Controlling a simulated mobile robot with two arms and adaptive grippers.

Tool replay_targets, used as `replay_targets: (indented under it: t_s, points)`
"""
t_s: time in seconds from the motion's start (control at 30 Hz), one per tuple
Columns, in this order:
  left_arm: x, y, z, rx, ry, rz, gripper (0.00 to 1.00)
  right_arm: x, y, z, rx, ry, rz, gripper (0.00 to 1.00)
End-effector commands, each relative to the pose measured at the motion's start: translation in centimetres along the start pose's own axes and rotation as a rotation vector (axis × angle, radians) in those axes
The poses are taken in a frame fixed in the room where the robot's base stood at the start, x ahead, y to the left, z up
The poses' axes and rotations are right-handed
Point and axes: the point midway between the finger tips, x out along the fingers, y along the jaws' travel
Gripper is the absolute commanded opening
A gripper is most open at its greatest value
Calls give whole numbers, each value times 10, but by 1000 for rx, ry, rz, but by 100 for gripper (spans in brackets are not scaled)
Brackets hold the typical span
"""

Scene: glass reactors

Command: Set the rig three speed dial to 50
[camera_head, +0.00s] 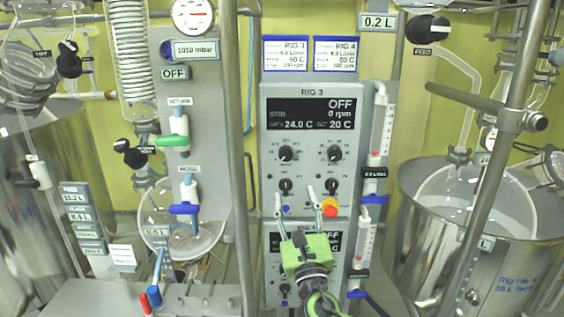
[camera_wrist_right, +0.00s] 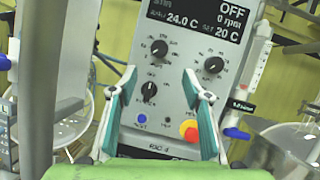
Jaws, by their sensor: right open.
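The RIG 3 control panel (camera_head: 312,92) is a grey box with a dark display (camera_head: 310,114) reading OFF, 0 rpm, 24.0 C and 20 C. Below it sit two larger black dials, the left one (camera_head: 286,153) and the right one (camera_head: 334,153), with two smaller knobs under them. The left large dial (camera_wrist_right: 159,47) and right large dial (camera_wrist_right: 214,64) also show in the right wrist view. Dial lettering is too small to read. My right gripper (camera_head: 296,196) is open and empty in front of the panel's lower part, its fingertips below the large dials. My left gripper is out of view.
A blue button (camera_head: 286,209) and a red-yellow stop button (camera_head: 330,209) are low on the panel. A flow tube with blue valve (camera_head: 374,172) runs along its right side. A steel vessel (camera_head: 480,250) stands right; glassware and a grey column (camera_head: 195,110) stand left.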

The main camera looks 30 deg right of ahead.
Motion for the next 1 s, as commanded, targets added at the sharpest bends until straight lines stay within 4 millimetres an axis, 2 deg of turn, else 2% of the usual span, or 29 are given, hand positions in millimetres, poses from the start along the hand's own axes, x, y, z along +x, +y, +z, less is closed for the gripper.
replay_targets:
  t_s: [0.17, 0.6, 0.8, 1.0]
  points:
    - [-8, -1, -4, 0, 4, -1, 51, 20, -2, 6, -9, -7, -4, 45]
    - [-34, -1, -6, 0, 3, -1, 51, 109, -1, 5, -5, -4, -3, 45]
    - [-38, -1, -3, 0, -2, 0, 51, 131, -1, 3, -4, -2, -1, 45]
    - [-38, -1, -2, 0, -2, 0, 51, 137, 0, 2, -3, -3, 0, 45]
